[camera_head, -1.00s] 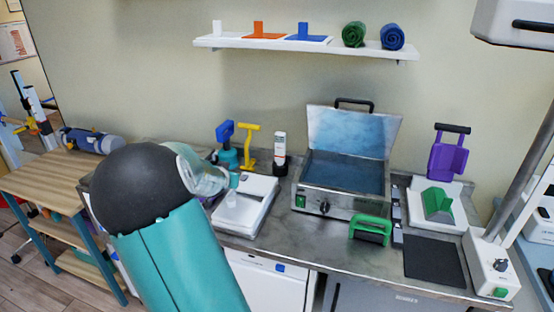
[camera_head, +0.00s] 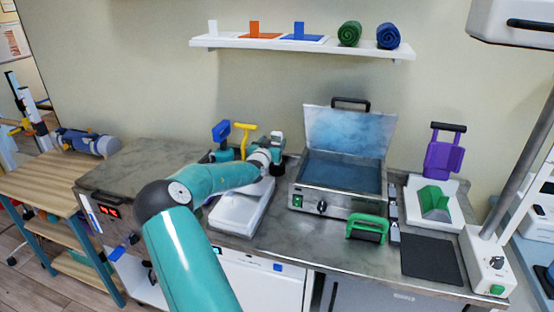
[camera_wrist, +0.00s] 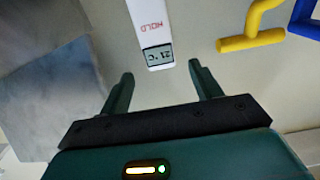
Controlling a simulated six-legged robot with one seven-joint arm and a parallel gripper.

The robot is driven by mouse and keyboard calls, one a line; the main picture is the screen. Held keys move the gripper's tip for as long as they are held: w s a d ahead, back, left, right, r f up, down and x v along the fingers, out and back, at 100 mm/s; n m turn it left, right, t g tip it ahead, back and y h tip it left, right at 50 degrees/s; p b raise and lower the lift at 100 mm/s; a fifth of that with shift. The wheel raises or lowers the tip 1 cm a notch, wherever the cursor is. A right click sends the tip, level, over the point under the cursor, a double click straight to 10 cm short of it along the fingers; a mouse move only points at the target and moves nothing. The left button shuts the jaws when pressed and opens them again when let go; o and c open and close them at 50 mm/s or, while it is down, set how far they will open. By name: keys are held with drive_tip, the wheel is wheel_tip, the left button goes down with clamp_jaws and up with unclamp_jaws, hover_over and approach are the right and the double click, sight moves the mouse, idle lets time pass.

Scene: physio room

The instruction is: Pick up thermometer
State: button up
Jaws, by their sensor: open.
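The thermometer is a white upright device with a small grey display and red lettering, seen close in the wrist view (camera_wrist: 150,25). Its display end appears level with the fingertips and between them, with a gap on each side. How far it lies beyond them in depth I cannot tell. My gripper (camera_wrist: 161,74) is open and empty, its two dark green fingers apart. In the head view my gripper (camera_head: 268,158) is at the back of the counter in front of the thermometer (camera_head: 277,138), hiding most of it; only its white top shows.
A yellow tool (camera_head: 242,140) and a blue-headed tool (camera_head: 221,133) stand just left of the thermometer. A steel bath with an open lid (camera_head: 350,130) stands close on the right. A white scale-like device (camera_head: 238,214) lies below my forearm. A shelf (camera_head: 300,46) hangs above.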

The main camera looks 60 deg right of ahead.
sight(276, 136)
drive_tip(key=shift+w+d, duration=0.2)
drive_tip(key=shift+d, duration=0.85)
drive_tip(key=shift+w+d, duration=0.15)
drive_tip(key=shift+d, duration=0.85)
drive_tip(key=shift+w+d, duration=0.2)
drive_tip(key=shift+d, duration=0.85)
clamp_jaws()
